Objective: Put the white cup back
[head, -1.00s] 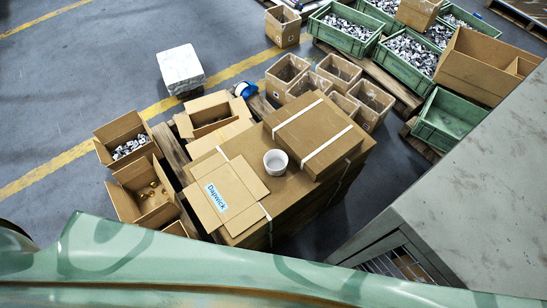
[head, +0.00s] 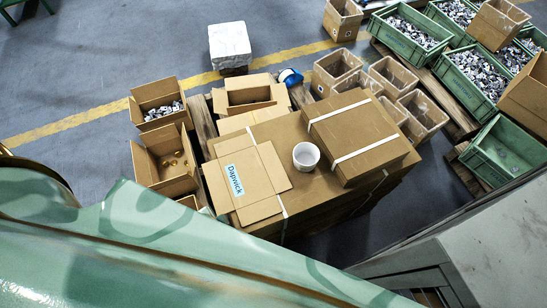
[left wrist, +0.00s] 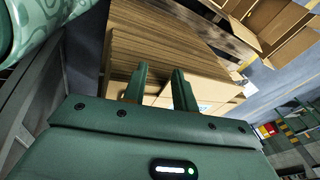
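The white cup (head: 306,156) stands upright on top of a large cardboard stack (head: 291,189) in the head view. It is between a strapped carton (head: 355,137) on its right and a flat carton labelled Dapwick (head: 262,176) on its left. The cup looks empty. My left gripper (left wrist: 160,78) shows only in the left wrist view; its two fingers are apart with nothing between them. Brown cardboard (left wrist: 160,45) fills the view beyond the fingers. I cannot make out the cup in that view. My right gripper is in neither view.
Open cartons (head: 165,161) stand left of the stack, and several small boxes (head: 335,70) behind it. Green crates of metal parts (head: 411,32) stand at the upper right. A grey cabinet (head: 500,245) is at the lower right.

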